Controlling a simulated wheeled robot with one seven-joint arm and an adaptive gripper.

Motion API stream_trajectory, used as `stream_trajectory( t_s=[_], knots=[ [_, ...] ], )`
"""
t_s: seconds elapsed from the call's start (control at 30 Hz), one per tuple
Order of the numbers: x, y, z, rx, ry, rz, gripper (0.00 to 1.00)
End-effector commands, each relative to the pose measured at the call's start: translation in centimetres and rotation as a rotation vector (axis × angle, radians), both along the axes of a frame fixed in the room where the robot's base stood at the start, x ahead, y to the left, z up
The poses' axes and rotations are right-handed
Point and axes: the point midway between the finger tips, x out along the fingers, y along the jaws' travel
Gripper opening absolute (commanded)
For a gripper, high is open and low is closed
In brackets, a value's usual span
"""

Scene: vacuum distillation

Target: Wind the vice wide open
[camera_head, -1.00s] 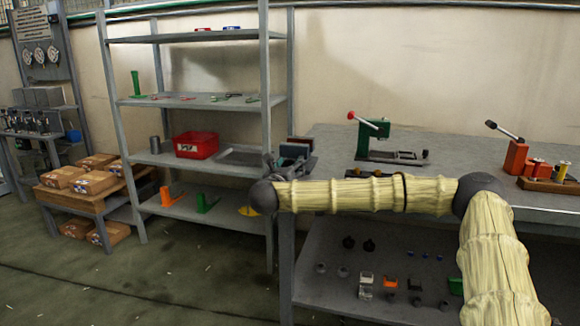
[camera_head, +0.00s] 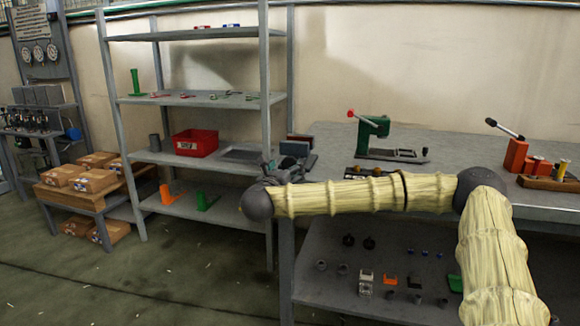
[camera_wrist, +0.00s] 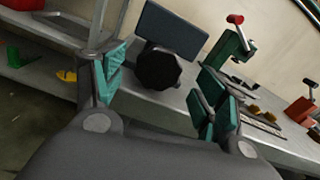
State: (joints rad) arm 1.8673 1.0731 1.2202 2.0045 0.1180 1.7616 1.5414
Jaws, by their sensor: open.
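The vice shows at the left end of the bench in the head view, with its dark jaw plate (camera_head: 299,138) partly hidden by my wrist. In the wrist view its blue-grey jaw plate (camera_wrist: 172,30) stands behind a black, many-sided knob (camera_wrist: 158,69). My gripper (camera_wrist: 163,73) is open, with one teal-padded finger on each side of the knob. Its fingers look apart from the knob. Whether the knob lies fully between the pads in depth, I cannot tell.
A green press with a red-knobbed lever (camera_head: 372,135) stands to the right on the bench (camera_head: 450,182). A red-orange tool with a lever (camera_head: 516,155) is farther right. A grey shelf rack (camera_head: 240,164) with a red bin (camera_head: 195,142) stands close on the left.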

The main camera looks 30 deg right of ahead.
Motion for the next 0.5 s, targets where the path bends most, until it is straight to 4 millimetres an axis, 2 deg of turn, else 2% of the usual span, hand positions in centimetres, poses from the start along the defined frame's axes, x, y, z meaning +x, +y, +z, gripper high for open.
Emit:
stream_trajectory(
  t_s=[0.3,0.5],
  knots=[
    [-3.5,4.2,0.0,-0.001,0.002,0.002,0.72],
    [-4.7,5.4,-0.1,0.000,0.002,0.001,0.72]
  ],
)
